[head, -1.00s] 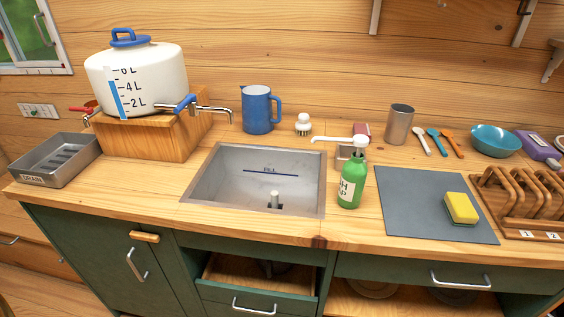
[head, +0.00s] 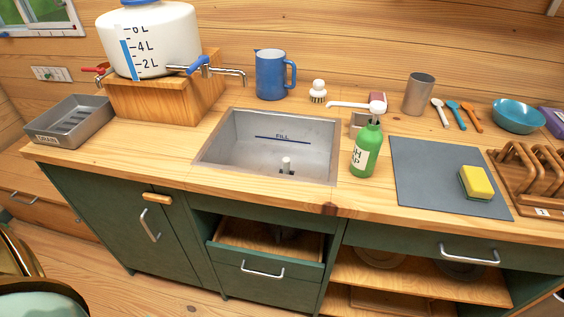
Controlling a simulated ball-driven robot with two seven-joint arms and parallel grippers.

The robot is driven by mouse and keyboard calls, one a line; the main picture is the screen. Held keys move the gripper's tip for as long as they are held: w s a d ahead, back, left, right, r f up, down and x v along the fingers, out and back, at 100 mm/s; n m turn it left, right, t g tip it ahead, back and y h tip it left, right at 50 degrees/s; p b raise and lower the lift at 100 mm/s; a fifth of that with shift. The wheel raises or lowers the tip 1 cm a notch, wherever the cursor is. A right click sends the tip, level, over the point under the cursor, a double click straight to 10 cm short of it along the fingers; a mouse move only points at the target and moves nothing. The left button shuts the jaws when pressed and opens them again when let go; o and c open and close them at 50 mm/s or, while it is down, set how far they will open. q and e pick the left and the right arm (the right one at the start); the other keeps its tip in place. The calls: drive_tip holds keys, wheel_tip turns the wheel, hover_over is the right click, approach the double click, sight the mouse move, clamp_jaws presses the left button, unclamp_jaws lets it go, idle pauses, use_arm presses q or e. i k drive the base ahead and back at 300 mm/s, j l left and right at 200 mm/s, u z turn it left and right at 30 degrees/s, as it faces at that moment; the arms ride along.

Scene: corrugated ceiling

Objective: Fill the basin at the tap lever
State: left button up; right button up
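The grey metal basin (head: 222,160) is sunk in the wooden counter. A blue FILL line crosses its back wall, and a short upright plug stands on its floor. No water shows in it. The white water tank (head: 165,45) with a blue level strip stands on a wooden block at the back left. A tap with a blue lever (head: 199,64) sticks out of its right side, and the spout (head: 238,74) ends near the basin's back left corner. A red-handled tap (head: 95,71) is on the tank's left side. Neither of my grippers is in view.
A grey DRAIN tray (head: 74,122) sits at the counter's left end. A blue jug (head: 270,76), a brush (head: 318,92) and a green soap bottle (head: 366,150) stand around the basin. A drawer (head: 265,262) below the basin is open. A sponge (head: 477,182) lies on a grey mat (head: 424,183).

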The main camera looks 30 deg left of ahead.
sight(202, 59)
drive_tip(key=u, duration=1.4)
